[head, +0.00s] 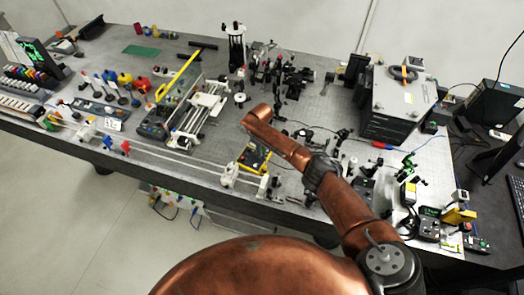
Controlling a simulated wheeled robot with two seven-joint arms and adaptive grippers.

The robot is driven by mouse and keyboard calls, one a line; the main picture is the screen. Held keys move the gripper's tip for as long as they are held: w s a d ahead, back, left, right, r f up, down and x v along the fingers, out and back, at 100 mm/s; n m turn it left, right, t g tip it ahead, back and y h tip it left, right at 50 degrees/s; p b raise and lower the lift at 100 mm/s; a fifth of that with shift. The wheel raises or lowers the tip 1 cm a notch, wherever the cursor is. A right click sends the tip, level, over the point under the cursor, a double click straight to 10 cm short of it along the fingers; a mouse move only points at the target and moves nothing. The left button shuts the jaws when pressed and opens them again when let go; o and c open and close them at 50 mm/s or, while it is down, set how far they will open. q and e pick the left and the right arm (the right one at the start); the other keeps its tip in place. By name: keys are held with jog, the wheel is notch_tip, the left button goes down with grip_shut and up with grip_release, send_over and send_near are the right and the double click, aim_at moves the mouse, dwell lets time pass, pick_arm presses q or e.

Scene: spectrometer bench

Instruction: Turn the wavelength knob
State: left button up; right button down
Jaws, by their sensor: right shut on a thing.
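My right arm (290,148) reaches from the lower right over the middle of the bench. Its copper link ends above a small yellow-edged dark device (254,157). My right gripper is hard to make out against the arm and small parts. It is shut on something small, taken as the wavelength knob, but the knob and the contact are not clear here. My left gripper is not in view.
A grey instrument box (400,103) stands at the back right of the bench (330,110). A long yellow-edged clear panel (178,75) and a white stage (205,107) stand left of my arm. Small optics crowd the middle. A computer (500,105) is far right.

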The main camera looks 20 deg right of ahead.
jog(key=shift+m+p, duration=0.5)
jog(key=shift+m, duration=0.7)
jog(key=c, duration=1.9)
grip_release()
notch_tip(320, 180, up, 12)
